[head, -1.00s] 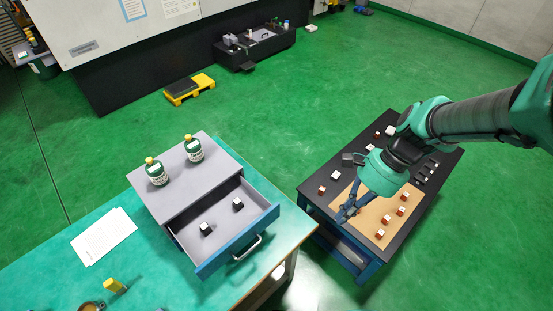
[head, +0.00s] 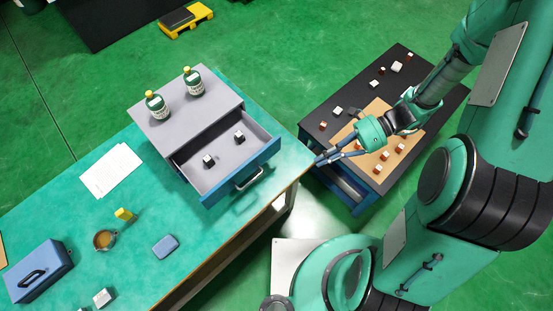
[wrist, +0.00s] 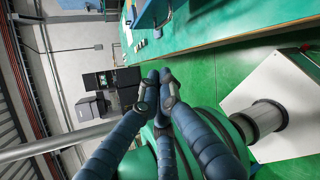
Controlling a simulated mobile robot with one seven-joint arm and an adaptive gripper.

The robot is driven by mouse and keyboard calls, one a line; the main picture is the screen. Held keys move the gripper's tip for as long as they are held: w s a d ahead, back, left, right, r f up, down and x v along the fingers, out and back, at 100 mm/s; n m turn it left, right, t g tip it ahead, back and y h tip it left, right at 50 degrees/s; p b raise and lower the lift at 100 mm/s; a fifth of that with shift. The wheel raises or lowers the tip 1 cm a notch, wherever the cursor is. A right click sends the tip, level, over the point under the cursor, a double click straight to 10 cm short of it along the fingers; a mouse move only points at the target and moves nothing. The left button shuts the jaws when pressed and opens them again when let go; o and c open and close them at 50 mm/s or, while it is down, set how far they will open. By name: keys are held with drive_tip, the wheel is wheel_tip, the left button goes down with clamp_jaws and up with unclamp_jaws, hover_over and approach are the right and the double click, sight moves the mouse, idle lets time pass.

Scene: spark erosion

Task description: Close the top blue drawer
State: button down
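The blue-fronted drawer (head: 222,189) of a small grey cabinet (head: 187,122) stands pulled out on the teal table. My gripper (head: 318,160) is right of the drawer, near the table's right edge, apart from the drawer front. In the wrist view its fingers (wrist: 158,77) are together with nothing visible between them. A piece of the blue drawer front (wrist: 152,14) shows at the top of the wrist view.
Two green bottles (head: 157,105) (head: 194,82) stand on the cabinet. A blue toolbox (head: 38,272), a cup (head: 104,239), a blue case (head: 165,246) and papers (head: 111,171) lie on the table (head: 190,275). A black-topped workbench (head: 330,98) with several small blocks stands to the right.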

sight(242, 127)
wheel_tip(242, 127, down, 11)
drive_tip(key=w+a+m+t+y, duration=0.1)
drive_tip(key=m+t+y, duration=0.4)
drive_tip(key=m, duration=0.8)
drive_tip(key=shift+w+y+p, duration=0.25)
drive_tip(key=shift+y+p, duration=0.15)
drive_tip(key=shift+a, duration=0.3)
drive_tip(key=shift+w+a+b, duration=0.2)
drive_tip(key=shift+w+a, duration=0.25)
drive_tip(key=shift+a, duration=1.65)
drive_tip(key=shift+w+a+b, duration=0.25)
drive_tip(key=shift+w+a, duration=0.25)
drive_tip(key=shift+a, duration=1.55)
drive_tip(key=shift+w+a+b, duration=0.2)
drive_tip(key=shift+w+a, duration=0.25)
drive_tip(key=shift+a, duration=1.65)
drive_tip(key=w+a+p, duration=0.3)
drive_tip(key=w+a, duration=1)
drive_tip(key=shift+w+p, duration=0.1)
drive_tip(key=shift+p, duration=0.2)
